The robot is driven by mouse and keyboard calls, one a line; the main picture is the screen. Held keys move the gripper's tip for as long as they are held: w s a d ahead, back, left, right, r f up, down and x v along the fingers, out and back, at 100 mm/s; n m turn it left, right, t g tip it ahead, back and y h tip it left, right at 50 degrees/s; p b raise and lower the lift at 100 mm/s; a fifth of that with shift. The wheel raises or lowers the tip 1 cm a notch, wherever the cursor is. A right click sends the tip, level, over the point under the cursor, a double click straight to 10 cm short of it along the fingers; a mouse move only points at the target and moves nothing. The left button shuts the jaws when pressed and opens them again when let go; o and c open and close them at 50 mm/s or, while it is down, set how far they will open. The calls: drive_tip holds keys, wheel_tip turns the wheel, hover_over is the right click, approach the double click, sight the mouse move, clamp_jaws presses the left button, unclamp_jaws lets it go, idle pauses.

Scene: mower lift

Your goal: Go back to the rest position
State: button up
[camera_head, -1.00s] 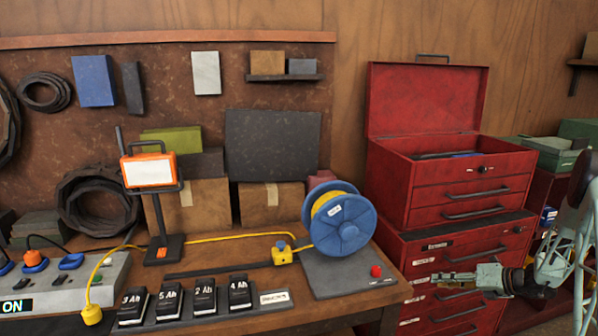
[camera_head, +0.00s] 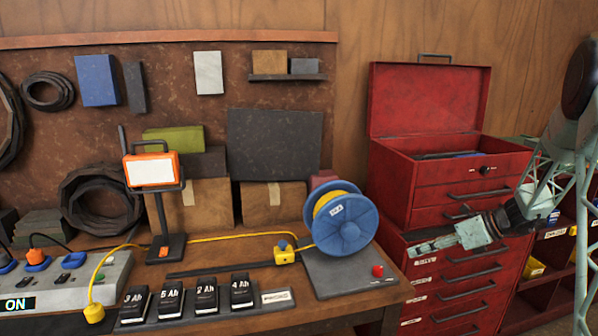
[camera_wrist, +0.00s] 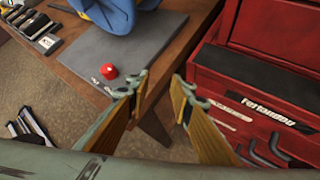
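My gripper (camera_head: 428,246) is in front of the red tool chest (camera_head: 395,245), to the right of the workbench corner, pointing left. In the wrist view the two fingers (camera_wrist: 160,88) stand apart with nothing between them. Past the fingertips lie the bench corner with a red button (camera_wrist: 108,71) and, to the right, a chest drawer with a label. My gripper does not appear to touch the chest or the bench.
The workbench (camera_head: 240,326) carries a blue cable reel (camera_head: 342,232), a work lamp (camera_head: 152,170), several battery packs (camera_head: 205,295) and a power strip (camera_head: 70,282). An open red toolbox (camera_head: 450,180) tops the chest. Shelves with bins (camera_head: 550,250) stand at the right.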

drive_tip(key=s+a+r+n+g+h, duration=0.1)
drive_tip(key=s+a+r+n+g, duration=0.1)
drive_tip(key=s+a+r+n, duration=0.7)
drive_tip(key=s+a+r+n+g+h, duration=0.15)
drive_tip(key=s+a+r+n, duration=0.35)
drive_tip(key=s+a+r, duration=0.7)
drive_tip(key=s+a+r+n+h, duration=0.1)
drive_tip(key=s+r+n, duration=0.25)
drive_tip(key=s, duration=0.65)
drive_tip(key=s+a+r+n+h, duration=0.15)
drive_tip(key=s+n, duration=0.25)
drive_tip(key=s, duration=0.5)
drive_tip(key=s+d+r+n+t+h, duration=0.1)
drive_tip(key=s+n, duration=0.7)
drive_tip(key=s, duration=1)
drive_tip(key=shift+d+t+h, duration=0.45)
drive_tip(key=shift+d+h, duration=0.65)
drive_tip(key=shift+d, duration=0.1)
drive_tip(key=shift+d, duration=0.15)
